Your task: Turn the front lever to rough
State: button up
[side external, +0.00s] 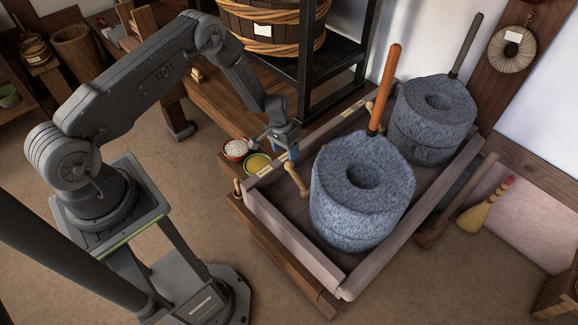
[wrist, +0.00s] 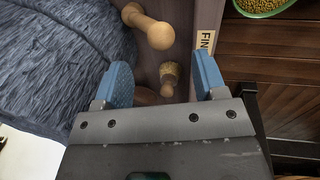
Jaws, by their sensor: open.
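The front quern (side external: 335,205) is a blue-grey stone with an upright orange handle (side external: 385,85); its rough side fills the left of the wrist view (wrist: 50,60). A pale wooden lever with knobbed ends (side external: 297,181) lies beside it at the tray's near rim; it also appears at the top of the wrist view (wrist: 147,27). My gripper (side external: 290,153) is open above the rim, its blue fingertips (wrist: 163,78) apart. A small wooden knobbed piece (wrist: 168,78) shows between them. A label (wrist: 207,41) beginning "FIN" is partly hidden by the right finger. I cannot tell the lever's setting.
A second, darker quern (side external: 432,130) stands behind in the same wooden tray (side external: 290,235). Bowls of white grain (side external: 236,149) and yellow grain (side external: 258,163) sit left of my gripper. A black post (side external: 308,60) rises close behind it. A broom (side external: 485,208) leans at the right.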

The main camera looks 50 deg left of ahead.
aim_at(288, 163)
jog(key=f, duration=0.3)
jog(key=d+f, duration=0.1)
jog(key=f, duration=0.3)
jog(key=shift+d+f, duration=0.2)
jog(key=shift+c, duration=0.2)
grip_shut()
